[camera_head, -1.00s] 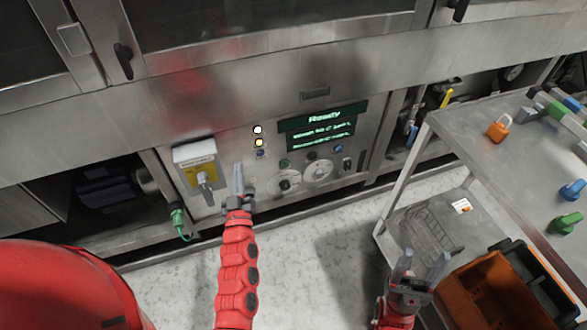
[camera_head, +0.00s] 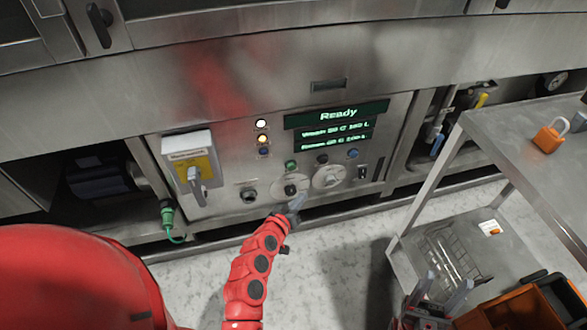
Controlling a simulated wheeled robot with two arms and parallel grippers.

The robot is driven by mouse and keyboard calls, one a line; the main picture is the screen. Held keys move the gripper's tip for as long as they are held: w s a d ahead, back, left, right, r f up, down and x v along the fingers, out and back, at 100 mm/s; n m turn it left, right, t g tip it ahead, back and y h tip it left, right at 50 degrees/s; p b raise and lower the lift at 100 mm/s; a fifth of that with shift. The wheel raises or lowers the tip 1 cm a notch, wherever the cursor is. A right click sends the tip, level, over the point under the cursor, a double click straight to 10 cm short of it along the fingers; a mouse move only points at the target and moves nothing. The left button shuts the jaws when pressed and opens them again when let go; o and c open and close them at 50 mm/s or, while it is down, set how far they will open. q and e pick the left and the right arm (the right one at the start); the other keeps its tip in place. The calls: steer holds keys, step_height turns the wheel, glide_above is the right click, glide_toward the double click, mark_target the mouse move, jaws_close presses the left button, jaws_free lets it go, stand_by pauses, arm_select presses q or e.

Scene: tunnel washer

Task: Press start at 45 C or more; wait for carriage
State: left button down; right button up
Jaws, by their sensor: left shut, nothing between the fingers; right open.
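The washer's control panel (camera_head: 225,150) fills the middle of the view. Its display (camera_head: 336,115) is lit and reads "Ready", with smaller lines below that look like wash and rinse temperatures; their figures are hard to read. Under it are a green button (camera_head: 291,165), a black button (camera_head: 322,158) and a blue button (camera_head: 352,153). Below these are two round dials, the left one (camera_head: 278,188) and the right one (camera_head: 328,177). My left gripper (camera_head: 299,202) is shut and empty, just in front of the left dial's lower right; contact cannot be told. My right gripper (camera_head: 439,291) is open and empty, low at right.
A grey switch box with a yellow plate (camera_head: 186,147) is left of the dials. White and amber lamps (camera_head: 262,138) are lit. A metal cart (camera_head: 545,200) at right carries an orange padlock (camera_head: 549,137); a wire basket (camera_head: 440,258) and orange bin (camera_head: 510,310) are lower down.

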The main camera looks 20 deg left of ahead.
mark_target(292, 167)
arm_select(q)
steer(key=shift+w, duration=0.1)
steer(key=w+a+b, duration=0.2)
steer(key=w+a, duration=0.3)
steer(key=w, duration=0.2)
stand_by(0.4)
stand_by(0.6)
steer(key=shift+w, duration=0.1)
stand_by(1.2)
steer(key=shift+w+a+b, duration=0.2)
steer(key=shift+w+b, duration=0.1)
steer(key=shift+b, duration=0.05)
steer(key=shift+w+a+b, duration=0.3)
steer(key=shift+w+b, duration=0.05)
steer(key=shift+w, duration=0.05)
stand_by(0.6)
stand_by(0.4)
steer(key=shift+s+d, duration=0.55)
steer(key=shift+s, duration=0.25)
